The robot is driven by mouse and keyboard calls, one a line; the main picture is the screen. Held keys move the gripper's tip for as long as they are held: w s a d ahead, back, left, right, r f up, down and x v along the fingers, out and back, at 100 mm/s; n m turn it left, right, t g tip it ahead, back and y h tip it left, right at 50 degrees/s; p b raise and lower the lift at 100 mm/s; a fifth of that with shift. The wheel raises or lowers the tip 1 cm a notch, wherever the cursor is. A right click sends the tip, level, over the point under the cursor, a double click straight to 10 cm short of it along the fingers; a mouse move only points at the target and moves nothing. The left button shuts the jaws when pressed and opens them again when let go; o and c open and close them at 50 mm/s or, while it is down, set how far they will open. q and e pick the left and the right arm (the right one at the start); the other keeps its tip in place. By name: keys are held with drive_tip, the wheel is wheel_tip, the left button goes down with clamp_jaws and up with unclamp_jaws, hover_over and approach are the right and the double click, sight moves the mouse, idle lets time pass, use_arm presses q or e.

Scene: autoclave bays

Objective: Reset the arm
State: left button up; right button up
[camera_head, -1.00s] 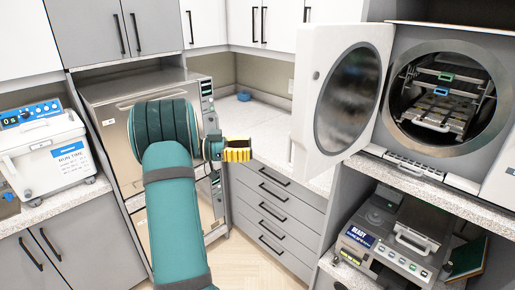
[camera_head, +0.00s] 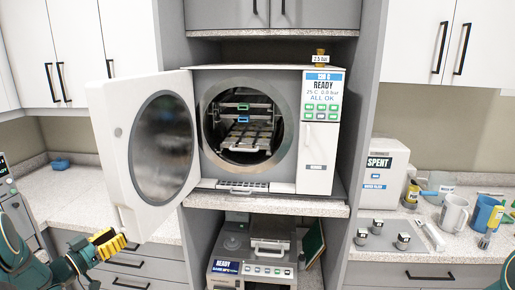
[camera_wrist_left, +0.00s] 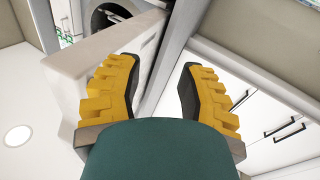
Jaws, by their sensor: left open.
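My left arm is teal, and its gripper with yellow fingers (camera_head: 108,243) shows at the lower left of the head view, in front of the left counter and drawers. In the left wrist view the two yellow fingers (camera_wrist_left: 158,88) stand apart with nothing between them. The gripper is open and empty, below and left of the open autoclave door (camera_head: 150,150); I cannot tell the gap between them. A small teal part at the lower right edge of the head view may be my right arm, but no right gripper shows.
The upper autoclave (camera_head: 322,150) reads READY, its round chamber open with racks inside. A second unit (camera_head: 250,262) sits on the shelf below. The right counter (camera_head: 440,248) holds a SPENT box (camera_head: 386,175), mugs (camera_head: 454,213) and small metal blocks (camera_head: 403,241). A blue bowl (camera_head: 61,164) is on the left counter.

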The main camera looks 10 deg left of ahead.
use_arm(q)
drive_tip(key=w+d+f+n+g+y, duration=0.1)
drive_tip(key=w+d+f+n+y, duration=0.15)
drive_tip(key=d+f, duration=0.4)
drive_tip(key=w+d+f+n+g+y, duration=0.2)
drive_tip(key=d+f+n, duration=0.15)
drive_tip(key=f, duration=0.55)
drive_tip(key=s+d+f+g, duration=0.5)
drive_tip(key=d+f, duration=0.6)
drive_tip(key=d, duration=0.1)
drive_tip(key=s+d+f+g+h, duration=0.1)
drive_tip(key=s+d+f+g, duration=0.3)
drive_tip(key=s+d, duration=0.6)
drive_tip(key=s+d+f+g+h, duration=0.25)
drive_tip(key=s+d+g, duration=0.35)
drive_tip(key=s+d, duration=0.4)
drive_tip(key=w+d+f+m+t+b, duration=0.1)
drive_tip(key=w+f+b, duration=0.3)
drive_tip(key=b, duration=0.5)
drive_tip(key=shift+w+f+m+t+y+b, duration=0.4)
drive_tip(key=shift+w+m+t, duration=0.2)
drive_tip(key=shift+w+t, duration=0.1)
